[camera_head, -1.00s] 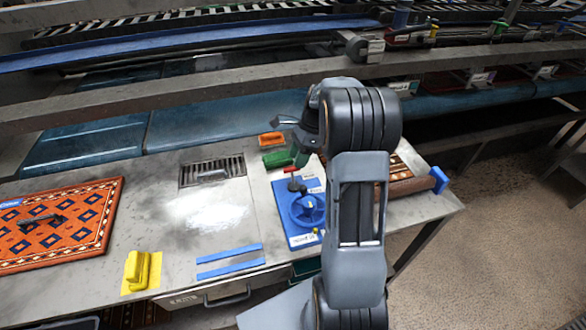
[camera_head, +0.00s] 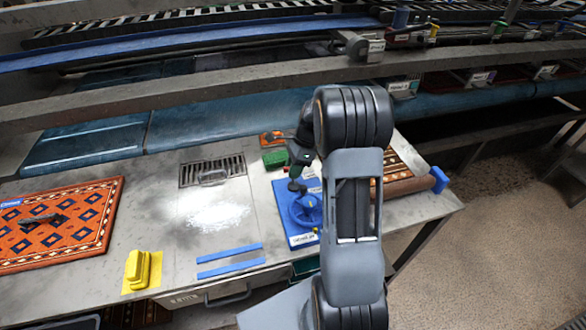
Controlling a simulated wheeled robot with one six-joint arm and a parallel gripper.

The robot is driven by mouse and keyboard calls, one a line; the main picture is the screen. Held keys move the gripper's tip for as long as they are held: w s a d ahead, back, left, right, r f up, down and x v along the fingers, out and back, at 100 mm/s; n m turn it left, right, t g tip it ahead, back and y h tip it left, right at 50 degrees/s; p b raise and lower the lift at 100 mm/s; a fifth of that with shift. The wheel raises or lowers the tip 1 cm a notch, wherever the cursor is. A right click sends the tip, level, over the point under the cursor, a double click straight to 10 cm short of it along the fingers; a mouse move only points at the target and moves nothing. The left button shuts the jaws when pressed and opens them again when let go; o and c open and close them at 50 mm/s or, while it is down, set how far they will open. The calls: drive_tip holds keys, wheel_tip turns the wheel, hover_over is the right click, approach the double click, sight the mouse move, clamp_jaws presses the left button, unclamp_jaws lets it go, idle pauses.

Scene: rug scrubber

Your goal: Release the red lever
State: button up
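The blue panel (camera_head: 283,205) lies on the grey workbench, with a round blue fixture (camera_head: 307,210) on it. My arm reaches over it from the right. My gripper (camera_head: 295,183) points down over the panel's upper part, where the red lever was visible before. The red lever is hidden behind my gripper now. My gripper looks close to the dark knob area, but I cannot tell whether it touches anything. The fingers are small and dark, so I cannot tell if they are open or shut.
A green block (camera_head: 274,159) and an orange piece (camera_head: 271,138) sit just behind the panel. A metal drain grate (camera_head: 212,170) and white powder (camera_head: 217,214) lie to the left. A yellow holder (camera_head: 139,270) and a patterned rug (camera_head: 60,228) are further left.

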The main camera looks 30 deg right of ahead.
clamp_jaws()
drive_tip(key=s+t+b, duration=0.1)
drive_tip(key=t+b, duration=0.1)
drive_tip(key=b, duration=0.1)
drive_tip(key=s+n+t+b, duration=0.1)
drive_tip(key=t+b, duration=0.1)
drive_tip(key=b, duration=0.1)
drive_tip(key=shift+s+a+t+h+b, duration=0.2)
drive_tip(key=shift+t+h+b, duration=0.1)
drive_tip(key=shift+h+b, duration=0.1)
drive_tip(key=t+b, duration=0.1)
drive_tip(key=b, duration=0.1)
drive_tip(key=s+t+b, duration=0.1)
drive_tip(key=shift+a+r+b, duration=0.15)
drive_tip(key=shift+r+b, duration=0.1)
drive_tip(key=shift+b, duration=0.1)
drive_tip(key=shift+h, duration=0.3)
drive_tip(key=shift+r+n, duration=0.1)
drive_tip(key=shift+n, duration=0.2)
